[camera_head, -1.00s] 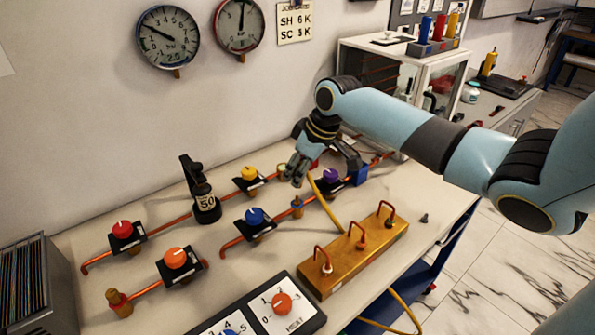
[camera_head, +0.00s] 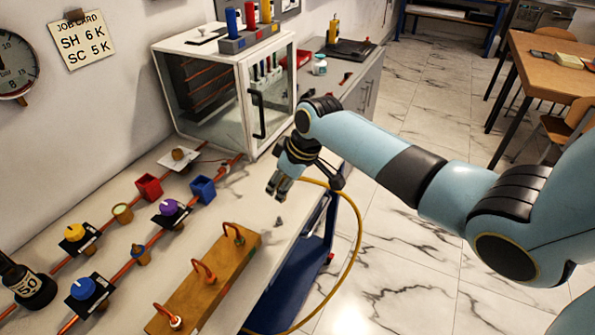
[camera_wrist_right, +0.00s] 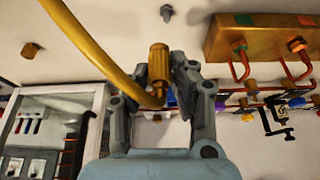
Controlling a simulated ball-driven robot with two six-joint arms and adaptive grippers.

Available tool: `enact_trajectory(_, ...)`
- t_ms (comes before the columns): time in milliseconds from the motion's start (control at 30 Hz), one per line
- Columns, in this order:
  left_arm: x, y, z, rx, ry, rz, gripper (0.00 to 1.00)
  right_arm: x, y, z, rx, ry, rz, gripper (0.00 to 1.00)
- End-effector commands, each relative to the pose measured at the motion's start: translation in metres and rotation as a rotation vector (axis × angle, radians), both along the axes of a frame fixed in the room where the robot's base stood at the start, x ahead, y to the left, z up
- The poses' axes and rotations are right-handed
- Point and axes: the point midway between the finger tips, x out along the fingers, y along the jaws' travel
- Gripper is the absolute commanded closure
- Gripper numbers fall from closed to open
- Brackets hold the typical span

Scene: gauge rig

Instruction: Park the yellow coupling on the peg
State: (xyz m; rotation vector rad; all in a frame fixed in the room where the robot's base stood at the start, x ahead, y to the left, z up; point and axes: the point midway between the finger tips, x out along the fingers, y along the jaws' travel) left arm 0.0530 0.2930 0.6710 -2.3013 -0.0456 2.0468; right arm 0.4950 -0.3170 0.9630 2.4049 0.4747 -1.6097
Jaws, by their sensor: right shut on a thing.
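My right gripper (camera_head: 281,186) is over the right end of the bench, and it also shows in the wrist view (camera_wrist_right: 160,85). It is shut on the yellow coupling (camera_wrist_right: 158,66), a ribbed brass-yellow piece with a yellow hose (camera_wrist_right: 92,42) running from it. In the head view the coupling is mostly hidden by the fingers. A small grey peg-like piece (camera_head: 279,221) stands on the bench just below the gripper in the picture, apart from it. It also shows at the top of the wrist view (camera_wrist_right: 166,13). My left gripper is not in view.
A brass block (camera_head: 208,284) with copper loops lies left of the peg. Valves on copper pipes (camera_head: 130,262) lie further left. A white cabinet (camera_head: 222,92) stands behind. In the wrist view, a brass hex fitting (camera_wrist_right: 32,50) is at left. The hose hangs past the bench edge.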

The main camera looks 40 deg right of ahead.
Motion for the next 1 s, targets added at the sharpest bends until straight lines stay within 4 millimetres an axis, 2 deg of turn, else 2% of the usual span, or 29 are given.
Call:
enact_trajectory(100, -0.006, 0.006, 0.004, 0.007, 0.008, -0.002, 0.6, 0.001, 0.011, 0.004, 0.003, -0.001, 0.002, 1.0)
enact_trajectory(300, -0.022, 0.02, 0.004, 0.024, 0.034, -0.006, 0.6, 0.001, 0.011, 0.004, 0.001, 0.0, 0.003, 1.0)
enact_trajectory(467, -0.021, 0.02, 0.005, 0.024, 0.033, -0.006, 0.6, 0.001, 0.01, 0.004, 0.001, 0.0, 0.003, 1.0)
enact_trajectory(667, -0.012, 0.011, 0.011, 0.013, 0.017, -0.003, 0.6, 0.001, 0.011, 0.006, 0.002, 0.002, -0.001, 1.0)
enact_trajectory(1000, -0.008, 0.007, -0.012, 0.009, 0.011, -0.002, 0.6, 0.001, 0.011, -0.028, 0.002, 0.002, -0.001, 1.0)
